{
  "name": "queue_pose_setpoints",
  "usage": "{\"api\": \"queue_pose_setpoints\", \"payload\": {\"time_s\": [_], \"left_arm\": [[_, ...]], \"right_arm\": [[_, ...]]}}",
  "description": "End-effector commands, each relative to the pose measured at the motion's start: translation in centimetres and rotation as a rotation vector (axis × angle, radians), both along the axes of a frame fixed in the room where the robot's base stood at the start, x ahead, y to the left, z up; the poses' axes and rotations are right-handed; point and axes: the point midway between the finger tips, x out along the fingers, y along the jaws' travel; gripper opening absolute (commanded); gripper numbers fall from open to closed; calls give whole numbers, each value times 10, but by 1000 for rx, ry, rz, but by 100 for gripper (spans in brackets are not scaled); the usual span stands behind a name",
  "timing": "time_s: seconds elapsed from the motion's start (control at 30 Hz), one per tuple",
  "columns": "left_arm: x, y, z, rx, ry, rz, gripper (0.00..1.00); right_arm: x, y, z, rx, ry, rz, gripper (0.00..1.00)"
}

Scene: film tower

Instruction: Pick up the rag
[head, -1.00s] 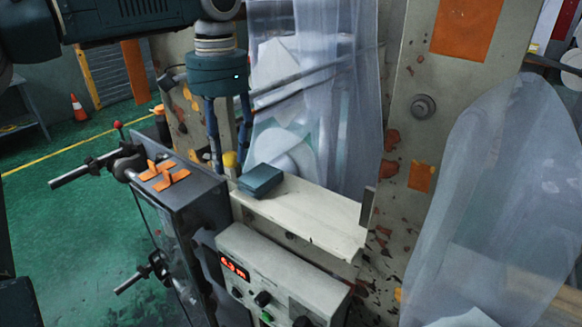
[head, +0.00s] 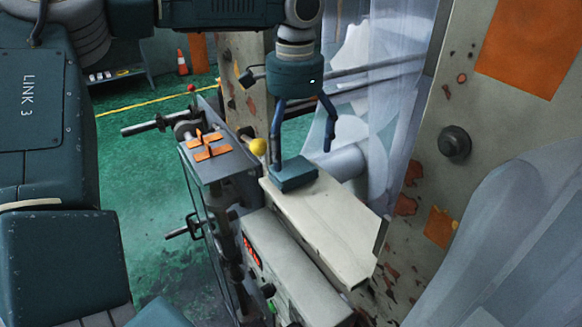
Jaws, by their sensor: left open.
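The rag (head: 296,178) looks like a folded dark teal pad. It lies flat on the left end of the cream ledge (head: 325,222) in the head view. My left gripper (head: 302,152) points down at the rag from above, with its two blue fingers spread apart. The left fingertip is at the rag's back left edge, and I cannot tell whether it touches. The right fingertip hangs above and behind the rag's right side. Nothing is between the fingers. My right gripper is not in view.
A yellow ball-shaped knob (head: 258,146) stands just left of the rag. A grey box with orange handles (head: 208,146) is further left, and a control panel (head: 290,275) lies below the ledge. A worn cream post (head: 470,90) and clear film (head: 500,240) are at the right.

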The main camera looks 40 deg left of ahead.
Motion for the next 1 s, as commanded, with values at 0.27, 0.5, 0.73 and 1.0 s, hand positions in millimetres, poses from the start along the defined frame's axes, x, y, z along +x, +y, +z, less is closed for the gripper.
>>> {"api": "queue_pose_setpoints", "payload": {"time_s": [0.27, 0.5, 0.73, 1.0], "left_arm": [[0, -2, -23, -1, 8, -3, 94], [3, -3, -55, 0, 2, -4, 94], [3, -3, -60, -1, -1, -4, 94], [3, -3, -59, -1, -1, -4, 48]], "right_arm": [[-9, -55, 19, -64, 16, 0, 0], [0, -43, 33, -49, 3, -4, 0], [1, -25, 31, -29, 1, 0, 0], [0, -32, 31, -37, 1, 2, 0]]}}
